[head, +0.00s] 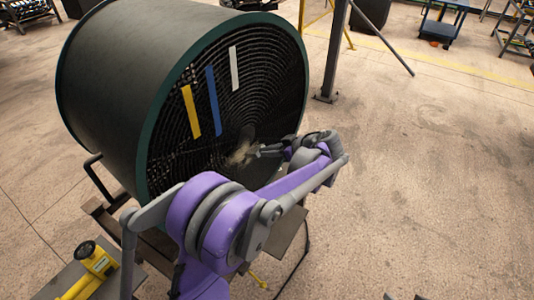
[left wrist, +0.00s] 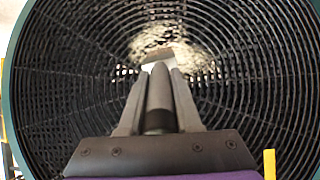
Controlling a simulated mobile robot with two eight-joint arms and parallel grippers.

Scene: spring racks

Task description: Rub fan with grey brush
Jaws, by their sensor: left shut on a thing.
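The fan (head: 110,95) is a large dark drum with a green rim and a round black grille facing right. My left gripper (head: 258,151) is at the lower middle of the grille, shut on the grey brush. In the left wrist view the brush (left wrist: 160,90) lies between the two fingers and points at the grille (left wrist: 75,75). Its tip is close to a pale, dusty-looking patch (left wrist: 165,38) near the grille's centre. Whether the brush touches the grille I cannot tell. Two small dark tips at the head view's bottom edge may be my right gripper.
Yellow (head: 191,111), blue (head: 213,101) and white (head: 234,68) strips hang on the grille's upper part. A yellow tool (head: 95,265) lies on a grey surface at bottom left. A grey post (head: 333,50) stands behind the fan. The floor at right is clear.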

